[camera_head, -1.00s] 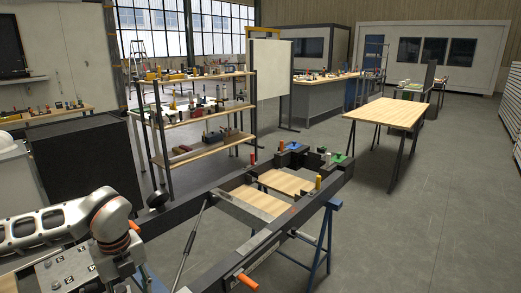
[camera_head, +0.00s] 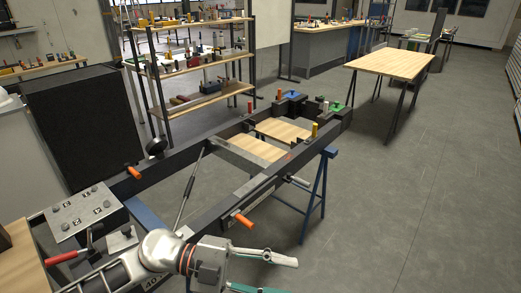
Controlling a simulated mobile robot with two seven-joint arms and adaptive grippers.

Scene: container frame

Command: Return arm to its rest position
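My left arm comes in from the lower left, low over the near end of the dark container frame (camera_head: 192,195). My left gripper (camera_head: 288,277) is at the bottom edge of the picture and points right. Its two teal-tipped fingers stand apart with nothing seen between them, and the lower finger is partly cut off. It appears just to the right of the frame's near end; whether it touches anything cannot be told. My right gripper is out of view.
A metal block with bolts (camera_head: 85,212) and a red-handled clamp (camera_head: 68,257) sit at the left. Orange clamp handles (camera_head: 242,219) stick out from the frame. A blue trestle (camera_head: 318,195) supports it. A wooden table (camera_head: 392,64) stands behind. The floor at right is clear.

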